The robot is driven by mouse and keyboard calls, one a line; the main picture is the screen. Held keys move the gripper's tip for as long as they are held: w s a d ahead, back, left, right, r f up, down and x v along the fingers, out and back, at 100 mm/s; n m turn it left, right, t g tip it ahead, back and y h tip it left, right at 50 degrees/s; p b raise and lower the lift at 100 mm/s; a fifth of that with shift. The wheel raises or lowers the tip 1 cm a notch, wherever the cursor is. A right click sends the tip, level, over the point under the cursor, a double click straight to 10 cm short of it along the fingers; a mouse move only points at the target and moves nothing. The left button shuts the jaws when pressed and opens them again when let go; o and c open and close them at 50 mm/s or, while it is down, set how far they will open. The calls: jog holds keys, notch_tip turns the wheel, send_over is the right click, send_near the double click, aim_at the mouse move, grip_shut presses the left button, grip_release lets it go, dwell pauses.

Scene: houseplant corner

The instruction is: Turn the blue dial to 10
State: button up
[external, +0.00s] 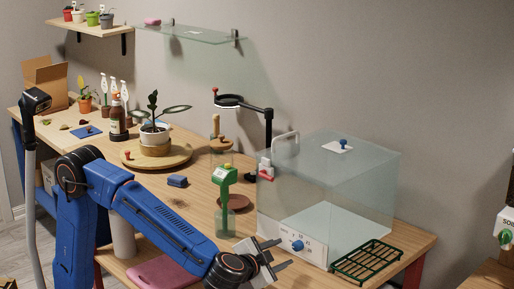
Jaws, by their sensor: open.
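The blue dial (297,245) sits on a white panel with printed marks, low on the front of a clear box (365,205). The marks and the dial's setting are too small to read. My gripper (282,254) is open, its two fingers pointing right, beside the dial in the picture. I cannot tell whether a finger touches the dial. A second, smaller blue knob (343,143) stands on a white plate on top of the box.
A green wire rack (367,262) lies right of the box at the table's edge. A green post-like tool (226,185) stands left of the box. A potted plant (154,131) stands on a round wooden board (128,155). A pink mat (165,277) lies near the front edge.

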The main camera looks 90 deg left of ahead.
aim_at(295, 247)
jog(key=x, duration=0.7)
